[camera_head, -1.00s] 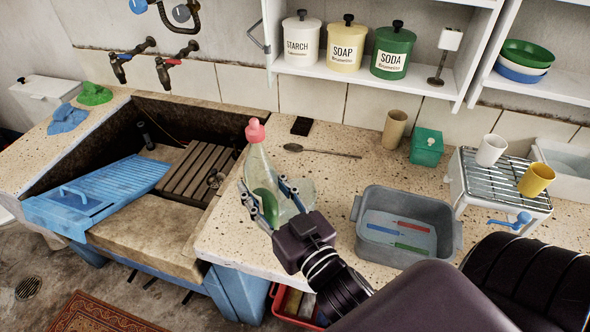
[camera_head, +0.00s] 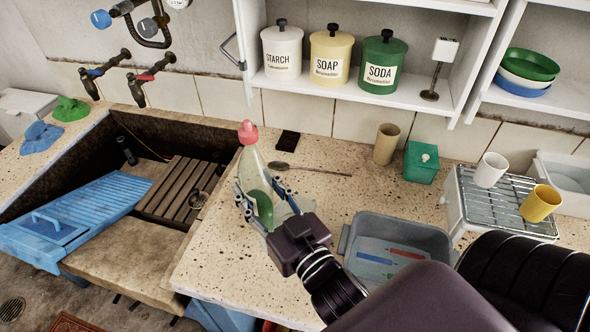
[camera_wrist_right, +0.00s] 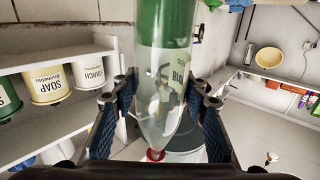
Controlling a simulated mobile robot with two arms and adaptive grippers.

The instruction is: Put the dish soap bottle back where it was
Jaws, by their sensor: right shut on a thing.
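The dish soap bottle (camera_head: 254,172) is clear, with a pink-red cap and a green label. It stands nearly upright above the speckled counter, just right of the sink. My right gripper (camera_head: 262,203) is shut around its body from the front right. In the right wrist view, the bottle (camera_wrist_right: 163,70) fills the space between the fingers of the gripper (camera_wrist_right: 157,112), its narrowing end and red cap low in the picture. I cannot tell whether its base touches the counter. My left gripper is not in view.
A dark square pad (camera_head: 287,141) and a spoon (camera_head: 310,170) lie behind the bottle. A grey basin (camera_head: 350,240) is to the right, near a beige cup (camera_head: 387,144) and green box (camera_head: 421,162). The sink (camera_head: 90,160) opens left. A shelf (camera_head: 350,92) with canisters overhangs the back.

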